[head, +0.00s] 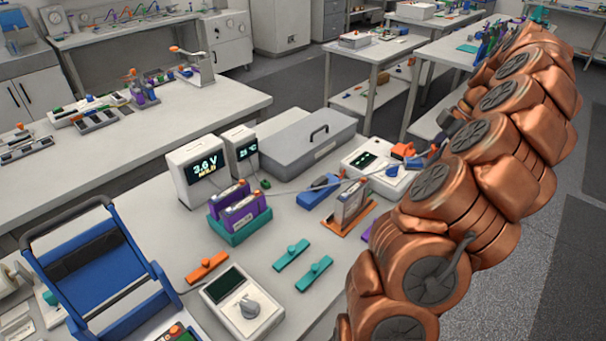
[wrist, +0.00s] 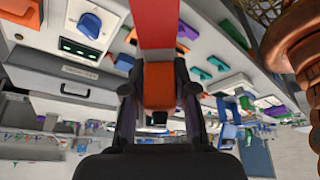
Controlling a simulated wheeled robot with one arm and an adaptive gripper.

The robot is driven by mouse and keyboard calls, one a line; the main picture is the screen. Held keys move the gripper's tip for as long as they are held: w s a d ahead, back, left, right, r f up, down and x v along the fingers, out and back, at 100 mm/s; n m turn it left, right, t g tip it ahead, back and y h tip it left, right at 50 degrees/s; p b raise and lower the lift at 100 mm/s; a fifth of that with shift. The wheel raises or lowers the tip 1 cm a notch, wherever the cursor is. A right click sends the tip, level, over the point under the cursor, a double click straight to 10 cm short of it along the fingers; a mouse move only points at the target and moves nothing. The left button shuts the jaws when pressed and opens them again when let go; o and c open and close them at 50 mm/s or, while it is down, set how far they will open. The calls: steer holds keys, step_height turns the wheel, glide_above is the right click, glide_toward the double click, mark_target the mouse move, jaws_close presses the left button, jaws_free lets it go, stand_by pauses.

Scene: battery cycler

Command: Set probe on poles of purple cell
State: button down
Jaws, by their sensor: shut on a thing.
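In the wrist view my gripper (wrist: 159,92) is shut on an orange probe body (wrist: 158,84), with a broad red part (wrist: 155,22) extending beyond it. In the head view an orange piece (head: 403,150), likely this probe, shows above a white instrument; my gripper there is mostly hidden by my copper arm. Two purple cells, a rear one (head: 229,194) and a front one (head: 247,213), stand upright in a teal holder (head: 228,234) left of the bench's middle. The held probe is well to their right and apart from them. Its contact tips are not clear.
A grey cell (head: 351,202) stands in an orange holder (head: 345,228) between the purple cells and my arm. The white instrument (head: 362,160), grey lidded case (head: 305,143) and voltage display (head: 194,170) stand behind. Teal bars (head: 291,254) and a dial meter (head: 243,305) lie in front.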

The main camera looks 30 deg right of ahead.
steer(key=w+a+r+n+g, duration=0.1)
steer(key=w+a+r+n, duration=0.15)
steer(key=w+a, duration=0.8)
steer(key=n+g, duration=0.3)
steer(key=n, duration=0.5)
glide_above(221, 196)
steer(key=d, duration=0.2)
step_height(221, 196, down, 3)
steer(key=shift+m+y, duration=0.25)
steer(key=shift+y, duration=0.15)
steer(key=shift+w+a+f+p, duration=0.1)
steer(key=shift+f+p, duration=0.1)
steer(key=shift+f, duration=0.65)
steer(key=shift+w+d+f+p, duration=0.1)
steer(key=shift+f+p, duration=0.15)
steer(key=shift+f, duration=0.6)
steer(key=shift+w+a+f+p, duration=0.1)
steer(key=shift+f+p, duration=0.1)
steer(key=shift+f, duration=0.65)
steer(key=shift+b, duration=1.55)
steer(key=shift+f+b, duration=0.7)
steer(key=shift+b, duration=0.05)
steer(key=shift+r, duration=0.1)
